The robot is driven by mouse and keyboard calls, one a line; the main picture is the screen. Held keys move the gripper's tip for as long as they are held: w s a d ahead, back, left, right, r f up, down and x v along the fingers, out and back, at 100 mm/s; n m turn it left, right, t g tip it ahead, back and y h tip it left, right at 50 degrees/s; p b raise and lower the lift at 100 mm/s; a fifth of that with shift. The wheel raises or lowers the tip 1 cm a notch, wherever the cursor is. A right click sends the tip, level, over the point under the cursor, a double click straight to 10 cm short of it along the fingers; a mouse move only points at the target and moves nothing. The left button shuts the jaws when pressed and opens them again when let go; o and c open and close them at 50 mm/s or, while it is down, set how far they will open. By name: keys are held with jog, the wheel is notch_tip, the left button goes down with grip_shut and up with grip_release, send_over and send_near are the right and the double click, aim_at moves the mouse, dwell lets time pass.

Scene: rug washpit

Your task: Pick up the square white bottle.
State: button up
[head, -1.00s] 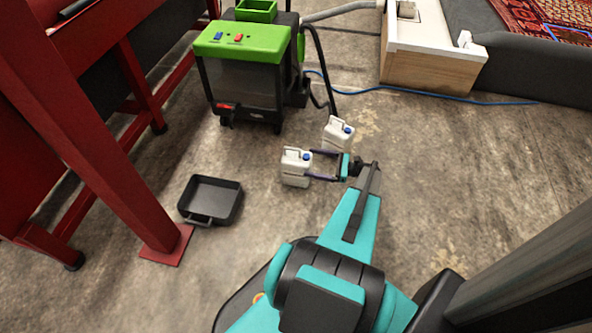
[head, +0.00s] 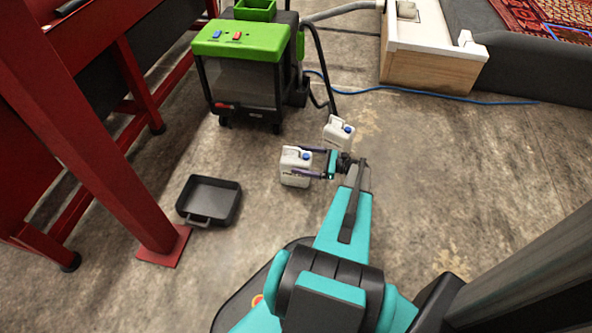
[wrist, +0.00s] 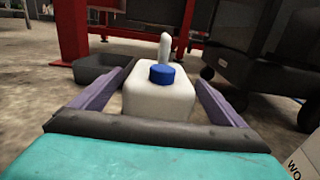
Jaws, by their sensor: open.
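The nearer square white bottle (head: 295,167) is upright, just left of my gripper. My gripper (head: 312,163) is open, with its fingers reaching leftward along the two sides of this bottle. In the wrist view the bottle (wrist: 158,98) with its blue cap (wrist: 162,74) sits between the two purple fingers (wrist: 155,100). Its lower part is hidden behind my gripper. The other white bottle (head: 338,131) stands just behind and to the right.
A black tray (head: 209,201) lies on the floor to the left, near a red frame post (head: 95,130). A green-topped machine (head: 245,70) stands behind the bottles with a hose. A blue cable (head: 420,91) crosses the floor. Floor to the right is clear.

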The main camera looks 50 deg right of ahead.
aim_at(301, 154)
jog(key=shift+b+x, duration=0.35)
jog(key=shift+x, duration=1)
jog(key=c, duration=2.1)
jog(key=shift+r, duration=0.15)
jog(key=shift+c, duration=0.3)
jog(key=shift+r, duration=0.15)
jog(key=shift+r+p, duration=0.85)
jog(key=shift+r, duration=0.55)
jog(key=s+a+r+p, duration=0.1)
jog(key=s+a+p, duration=0.1)
jog(key=s, duration=0.5)
jog(key=s+a+r+p, duration=0.1)
jog(key=s+a+p, duration=0.1)
jog(key=s, duration=0.6)
jog(key=shift+a+p, duration=0.3)
jog(key=shift+a, duration=0.35)
